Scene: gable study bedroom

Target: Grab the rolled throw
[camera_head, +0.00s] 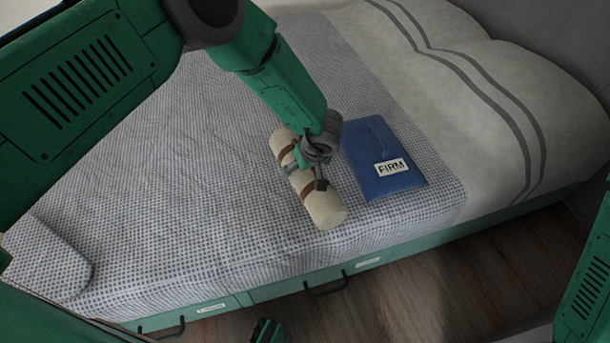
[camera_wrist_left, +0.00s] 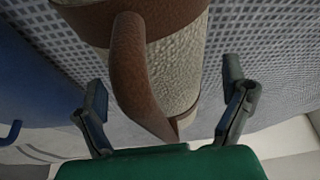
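The rolled throw (camera_head: 325,205) is a cream cylinder with brown straps, lying on the bed near its front edge. My left gripper (camera_head: 306,168) is over its middle, with the arm coming down from the top. In the left wrist view the gripper (camera_wrist_left: 166,90) is open, its two fingers spread on either side of the cream roll (camera_wrist_left: 178,65) and its brown strap handle (camera_wrist_left: 132,70). The handle loop hangs between the fingers. I cannot tell whether either finger touches the roll.
A blue folder-like item marked FIRM (camera_head: 375,150) lies just right of the throw. The bed's patterned cover (camera_head: 190,170) is clear to the left, up to a rounded cushion (camera_head: 42,258). Green drawers with dark handles (camera_head: 325,285) form the bed front, above wooden floor (camera_head: 420,295).

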